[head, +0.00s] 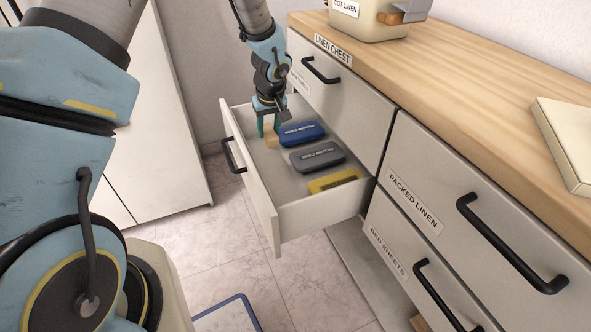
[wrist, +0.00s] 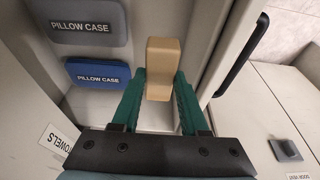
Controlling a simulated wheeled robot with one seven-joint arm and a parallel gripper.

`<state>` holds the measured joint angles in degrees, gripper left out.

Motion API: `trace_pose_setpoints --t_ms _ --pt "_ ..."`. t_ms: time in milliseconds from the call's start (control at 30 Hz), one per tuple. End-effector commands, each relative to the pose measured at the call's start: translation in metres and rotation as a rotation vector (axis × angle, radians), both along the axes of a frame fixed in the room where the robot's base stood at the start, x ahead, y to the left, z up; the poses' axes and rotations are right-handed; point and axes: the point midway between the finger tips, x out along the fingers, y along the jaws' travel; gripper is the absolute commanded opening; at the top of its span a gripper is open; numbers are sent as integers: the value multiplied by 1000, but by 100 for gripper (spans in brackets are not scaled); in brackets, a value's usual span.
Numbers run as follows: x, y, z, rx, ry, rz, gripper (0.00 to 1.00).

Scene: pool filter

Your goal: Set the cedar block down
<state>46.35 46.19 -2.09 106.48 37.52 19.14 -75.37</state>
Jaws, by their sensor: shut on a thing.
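The cedar block (head: 271,137) is a small light-tan wooden piece. In the wrist view the block (wrist: 160,72) stands between the green fingers of my gripper (wrist: 160,97), which is shut on it. In the head view my gripper (head: 268,124) points down into the far-left part of the open drawer (head: 291,201), inside its walls. The block is left of a blue packet (head: 302,133). I cannot tell whether its lower end touches the drawer floor.
A cream basket (head: 376,20) sits on the wooden top.

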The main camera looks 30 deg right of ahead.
Motion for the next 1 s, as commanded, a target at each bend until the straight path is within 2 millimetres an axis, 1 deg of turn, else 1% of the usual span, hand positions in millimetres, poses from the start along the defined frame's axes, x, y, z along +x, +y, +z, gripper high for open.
trace_pose_setpoints --t_ms 33,367,567,633,833,900,1000 --pt "0 0 -10 0 0 0 0" --pt "0 0 -49 0 0 0 0" --pt "0 0 -63 0 0 0 0" --pt "0 1 -71 2 2 1 0" --pt "-1 1 -107 3 3 -1 0" --pt "0 1 -116 2 2 0 0" --pt "0 0 -123 1 0 -1 0"
